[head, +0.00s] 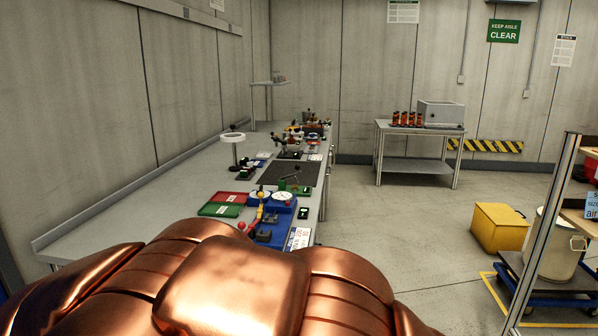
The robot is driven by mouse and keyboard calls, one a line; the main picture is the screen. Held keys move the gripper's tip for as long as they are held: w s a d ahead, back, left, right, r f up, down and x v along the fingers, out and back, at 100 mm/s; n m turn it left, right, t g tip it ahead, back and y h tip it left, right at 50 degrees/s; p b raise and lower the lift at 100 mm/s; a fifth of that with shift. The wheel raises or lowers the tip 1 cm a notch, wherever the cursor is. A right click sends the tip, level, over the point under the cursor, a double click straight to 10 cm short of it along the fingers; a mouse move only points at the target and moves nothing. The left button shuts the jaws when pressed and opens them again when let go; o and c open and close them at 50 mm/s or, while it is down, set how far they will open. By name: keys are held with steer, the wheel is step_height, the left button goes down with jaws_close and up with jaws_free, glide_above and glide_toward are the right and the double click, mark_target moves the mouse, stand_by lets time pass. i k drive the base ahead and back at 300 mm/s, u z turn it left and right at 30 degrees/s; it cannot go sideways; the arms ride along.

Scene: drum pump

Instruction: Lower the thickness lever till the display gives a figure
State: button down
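A long grey workbench (130,203) runs along the left wall. On its near part stands a blue fixture (285,222) with a white round dial (283,197), a yellow upright part (262,203) and red ball knobs. One of these may be the thickness lever, but I cannot tell which at this size. A small dark box (303,213) beside the fixture may carry a display; no figure is readable. My gripper is not in view. My own copper-coloured body fills the bottom of the view and hides the bench's near end.
Red and green trays (221,210) lie left of the fixture. A dark mat (283,173) and a round lamp (232,138) are farther back. A side table (419,128) stands at the back. A yellow bin (499,228) and a drum cart are right. The middle floor is clear.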

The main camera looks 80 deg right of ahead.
mark_target(297, 167)
steer(key=z, duration=1.3)
